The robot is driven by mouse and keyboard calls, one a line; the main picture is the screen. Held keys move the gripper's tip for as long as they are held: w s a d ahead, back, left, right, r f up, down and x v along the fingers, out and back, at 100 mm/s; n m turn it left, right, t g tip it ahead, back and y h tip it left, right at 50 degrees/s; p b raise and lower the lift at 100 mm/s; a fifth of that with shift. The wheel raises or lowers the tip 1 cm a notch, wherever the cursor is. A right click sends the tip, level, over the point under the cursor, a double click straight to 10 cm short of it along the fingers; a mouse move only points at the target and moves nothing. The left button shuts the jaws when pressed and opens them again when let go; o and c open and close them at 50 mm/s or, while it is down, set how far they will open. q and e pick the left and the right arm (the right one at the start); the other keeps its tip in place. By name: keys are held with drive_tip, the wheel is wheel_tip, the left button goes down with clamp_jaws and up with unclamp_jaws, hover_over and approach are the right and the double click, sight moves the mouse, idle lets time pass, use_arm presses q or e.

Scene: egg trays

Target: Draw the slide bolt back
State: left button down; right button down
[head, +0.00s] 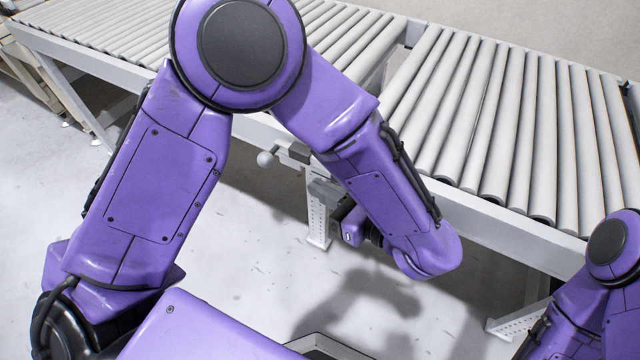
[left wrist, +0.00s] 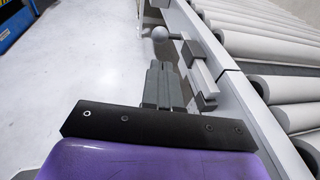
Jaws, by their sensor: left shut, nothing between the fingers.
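The slide bolt shows a pale round knob (head: 266,158) at the left end of its bar, on the side rail of the roller conveyor. In the left wrist view the knob (left wrist: 160,34) is just beyond my fingertips, and grey bolt blocks (left wrist: 199,71) sit along the rail to the right. My left gripper (left wrist: 161,68) is shut, with its grey fingers together and nothing between them. It points toward the knob, with a small gap apparent. In the head view my left forearm hides much of the bolt. My right arm shows at the lower right; its gripper is out of view.
The roller conveyor (head: 500,120) spans the back and right, with a break between two roller sections. Its side rail (head: 510,235) is close to my left arm. A support leg (head: 317,215) stands below the bolt. The pale floor in front is clear.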

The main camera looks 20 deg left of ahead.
sight(271, 163)
use_arm(q)
drive_tip(key=x, duration=1.1)
drive_tip(key=shift+p, duration=0.3)
use_arm(e)
drive_tip(key=shift+r, duration=0.3)
